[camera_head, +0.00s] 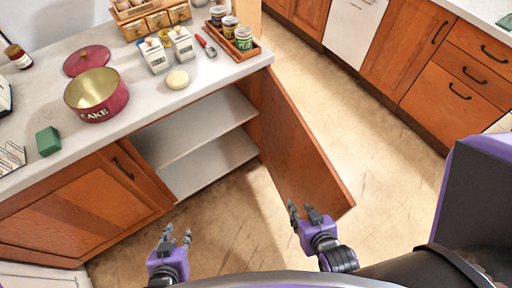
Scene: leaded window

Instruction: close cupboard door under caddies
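The brown wooden cupboard door (300,140) stands wide open, hinged at the right end of the counter's cupboard. Its free end points toward me. The cupboard's white shelves (205,140) are exposed. A second door (85,205) with a dark handle covers the left part; I cannot tell if it is fully closed. My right gripper (304,211) is open and empty, near the open door's free end, overlapping its lower edge in view; contact is unclear. My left gripper (176,238) is open and empty over the floor, in front of the second door.
On the counter (215,80) are a wooden tray of jars (240,45), a wooden caddy (150,22), a red cake tin (96,95), its lid (87,60) and a green block (48,141). Opposite cabinets (405,50) stand back right. Floor (390,170) between is clear.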

